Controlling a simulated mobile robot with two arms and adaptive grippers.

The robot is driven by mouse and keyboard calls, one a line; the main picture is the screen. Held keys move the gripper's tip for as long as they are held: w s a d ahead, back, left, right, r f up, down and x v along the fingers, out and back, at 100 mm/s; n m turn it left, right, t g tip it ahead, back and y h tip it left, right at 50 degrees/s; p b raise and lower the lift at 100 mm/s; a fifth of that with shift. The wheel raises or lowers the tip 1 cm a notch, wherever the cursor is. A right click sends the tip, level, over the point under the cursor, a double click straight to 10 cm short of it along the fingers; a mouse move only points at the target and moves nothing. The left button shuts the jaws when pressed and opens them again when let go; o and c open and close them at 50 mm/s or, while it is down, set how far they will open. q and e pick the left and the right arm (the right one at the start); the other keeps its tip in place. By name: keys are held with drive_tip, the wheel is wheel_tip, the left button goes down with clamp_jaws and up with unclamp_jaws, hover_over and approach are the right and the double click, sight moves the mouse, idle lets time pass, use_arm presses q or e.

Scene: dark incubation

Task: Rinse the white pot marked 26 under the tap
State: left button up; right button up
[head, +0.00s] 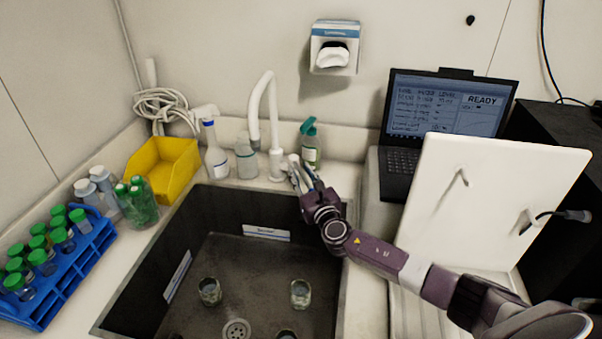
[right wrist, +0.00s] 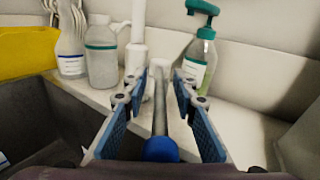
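The white tap (head: 262,110) arches at the back of the dark sink (head: 165,240). My right gripper (head: 301,174) is at the tap's base, on its right side. In the right wrist view my right gripper (right wrist: 160,88) has its two blue-padded fingers apart, with a grey lever with a blue round end (right wrist: 160,149) between them; visible gaps remain on both sides. Small jars stand on the sink floor, one at left (head: 210,291), one at right (head: 300,293), and one cut by the bottom edge. No number 26 is readable on any. My left gripper is not in view.
A spray bottle (head: 310,150) with a green head stands just right of the tap. A wash bottle (head: 215,155) and a clear bottle (head: 245,157) stand left of it. A yellow bin (head: 163,168), blue rack (head: 75,262) and laptop (head: 446,110) flank the sink.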

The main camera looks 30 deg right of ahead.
drive_tip(key=shift+c, duration=0.6)
clamp_jaws()
drive_tip(key=shift+a+r+m+h+p, duration=0.25)
drive_tip(key=shift+m+h+p, duration=0.15)
drive_tip(key=shift+h+p, duration=0.15)
drive_tip(key=shift+w+a+f+m+h+p, duration=0.1)
drive_tip(key=shift+a+m+h+p, duration=0.1)
drive_tip(key=shift+m+h+p, duration=0.15)
drive_tip(key=shift+a+f+m+g+h, duration=0.15)
drive_tip(key=shift+m+h, duration=0.1)
drive_tip(key=shift+h, duration=0.15)
drive_tip(key=shift+a+m+g+h, duration=0.1)
drive_tip(key=shift+m+g+h, duration=0.1)
drive_tip(key=shift+h, duration=0.2)
